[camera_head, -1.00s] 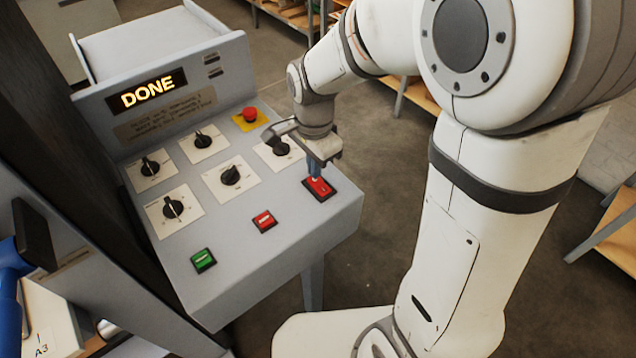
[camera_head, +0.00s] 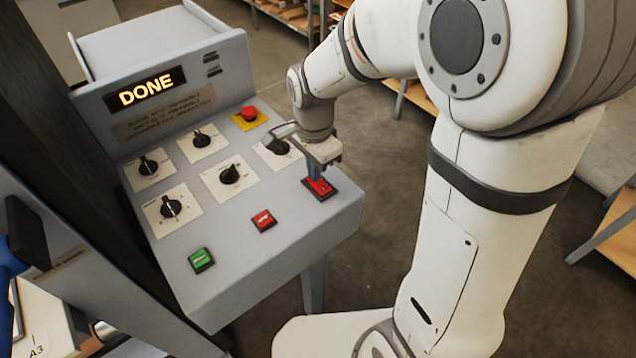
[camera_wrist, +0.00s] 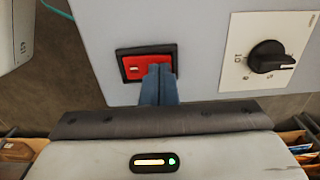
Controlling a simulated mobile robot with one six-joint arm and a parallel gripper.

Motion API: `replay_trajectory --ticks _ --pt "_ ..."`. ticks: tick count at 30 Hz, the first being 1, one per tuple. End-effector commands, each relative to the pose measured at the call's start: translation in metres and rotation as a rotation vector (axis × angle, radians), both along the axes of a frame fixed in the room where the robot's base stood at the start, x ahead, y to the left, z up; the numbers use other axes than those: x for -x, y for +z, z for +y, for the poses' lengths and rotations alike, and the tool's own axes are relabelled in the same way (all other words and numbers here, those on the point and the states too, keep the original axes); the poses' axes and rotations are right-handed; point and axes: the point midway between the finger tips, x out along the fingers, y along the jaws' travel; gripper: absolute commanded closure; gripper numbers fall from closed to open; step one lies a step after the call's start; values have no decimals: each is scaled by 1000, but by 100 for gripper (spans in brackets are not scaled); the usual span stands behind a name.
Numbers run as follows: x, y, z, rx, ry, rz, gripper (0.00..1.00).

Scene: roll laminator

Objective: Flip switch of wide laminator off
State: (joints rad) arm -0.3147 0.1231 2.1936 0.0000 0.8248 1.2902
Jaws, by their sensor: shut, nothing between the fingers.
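The wide laminator's sloped grey control panel (camera_head: 272,258) fills the left and middle of the head view. Its red rocker switch (camera_head: 321,190) sits in a black frame near the panel's right corner. The switch also shows in the wrist view (camera_wrist: 135,67), its right part hidden by my fingers. My gripper (camera_head: 315,178) points down at the switch with its blue fingers shut and empty. In the wrist view the fingertips (camera_wrist: 159,70) overlap the right half of the switch; they look in contact or very close. The display (camera_head: 146,90) reads DONE.
A red flat button (camera_head: 263,220) and a green button (camera_head: 201,260) lie left of the switch. Several black dials (camera_head: 230,174) and a red emergency knob (camera_head: 249,112) stand farther up the panel.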

Motion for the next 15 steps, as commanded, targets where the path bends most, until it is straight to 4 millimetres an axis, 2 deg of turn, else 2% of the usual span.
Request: replay_trajectory --ticks 8,15 --pt "0 -5 0 1 0 1 100" --pt "0 3 0 0 0 0 100"
